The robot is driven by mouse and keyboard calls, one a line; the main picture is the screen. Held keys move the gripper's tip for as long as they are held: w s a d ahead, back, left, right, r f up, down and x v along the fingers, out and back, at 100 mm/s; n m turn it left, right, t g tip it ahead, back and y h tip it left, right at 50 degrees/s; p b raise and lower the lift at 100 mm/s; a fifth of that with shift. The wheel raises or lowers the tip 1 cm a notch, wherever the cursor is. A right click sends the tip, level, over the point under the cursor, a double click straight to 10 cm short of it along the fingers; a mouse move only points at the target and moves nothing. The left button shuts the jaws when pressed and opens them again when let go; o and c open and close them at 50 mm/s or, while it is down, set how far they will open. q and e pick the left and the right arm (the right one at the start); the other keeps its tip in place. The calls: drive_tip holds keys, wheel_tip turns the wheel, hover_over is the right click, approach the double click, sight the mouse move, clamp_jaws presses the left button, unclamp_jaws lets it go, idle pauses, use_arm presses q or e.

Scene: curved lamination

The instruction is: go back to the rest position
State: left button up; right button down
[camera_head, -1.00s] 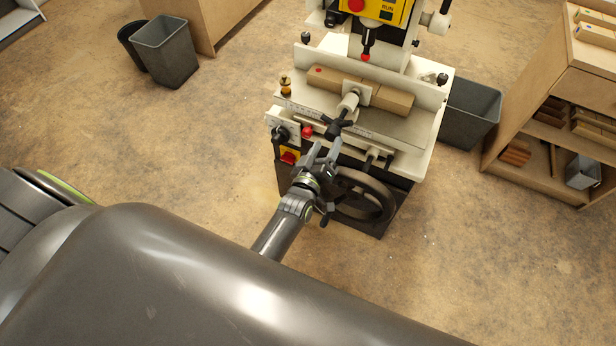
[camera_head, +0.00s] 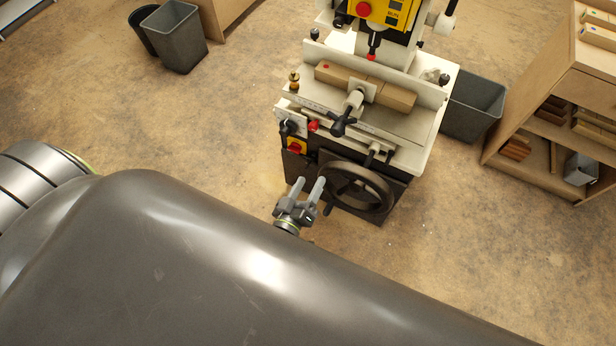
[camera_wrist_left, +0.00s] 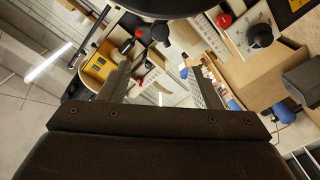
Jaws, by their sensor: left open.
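My left gripper (camera_head: 306,187) is open and empty in the head view, in front of the machine and left of its handwheel (camera_head: 357,191). Its two fingers point up toward the machine and stand apart from it. In the left wrist view the two fingers (camera_wrist_left: 160,85) are spread with nothing between them. A large grey link of my arm covers the lower left of the head view and hides the rest of the left arm. My right gripper does not show.
The mortising machine (camera_head: 410,135) holds a wooden block (camera_head: 397,97) clamped on its table. A grey bin (camera_head: 472,106) stands at its right, beside wooden shelves (camera_head: 560,110). Another grey bin (camera_head: 174,38) stands at the back left. The floor left of the machine is clear.

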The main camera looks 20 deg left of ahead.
use_arm(q)
drive_tip(key=shift+f, duration=0.1)
idle(0.3)
drive_tip(key=s+a+f+m+g, duration=0.2)
drive_tip(key=s+a+f+g, duration=0.15)
drive_tip(key=s+f, duration=0.45)
drive_tip(key=s+a+f+m+g, duration=0.2)
drive_tip(key=s+f+g, duration=0.25)
drive_tip(key=f, duration=0.65)
drive_tip(key=s+a+f+m+g, duration=0.1)
drive_tip(key=s+a+f+g, duration=0.1)
drive_tip(key=s, duration=0.4)
drive_tip(key=s+a+f+m+g, duration=0.1)
drive_tip(key=s+a+f+g, duration=0.2)
drive_tip(key=s, duration=0.4)
drive_tip(key=s+a+f+m+g+y, duration=0.1)
drive_tip(key=s+a+f+g, duration=0.2)
drive_tip(key=s+f, duration=0.2)
drive_tip(key=shift+s+m+g, duration=0.3)
drive_tip(key=shift+s+g, duration=0.1)
drive_tip(key=shift+s, duration=0.75)
